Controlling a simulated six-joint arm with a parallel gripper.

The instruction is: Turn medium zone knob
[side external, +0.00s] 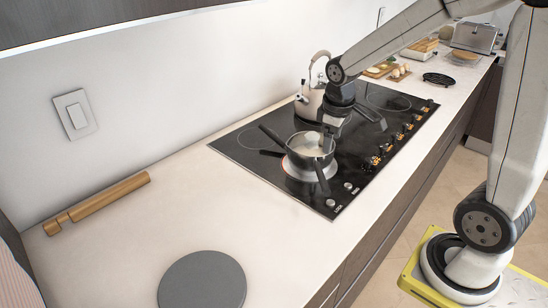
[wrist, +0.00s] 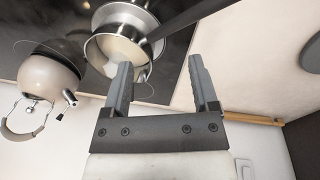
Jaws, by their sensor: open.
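The black cooktop (side external: 240,150) has a row of several knobs (side external: 390,147) with orange marks along its right edge. Two small silver knobs (side external: 348,187) sit at its near corner. I cannot tell which knob is the medium zone one. My gripper (side external: 326,145) hangs over the saucepan at the middle of the cooktop, to the left of the knob row and apart from it. In the wrist view my gripper (wrist: 158,72) is open, with nothing held between its fingers. No knob shows in the wrist view.
A saucepan (side external: 296,158) with dark handles stands on a red-rimmed burner under my gripper. A kettle (side external: 308,105) stands behind it, also seen in the wrist view (wrist: 48,78). Food boards and a toaster (side external: 475,37) are at the far end.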

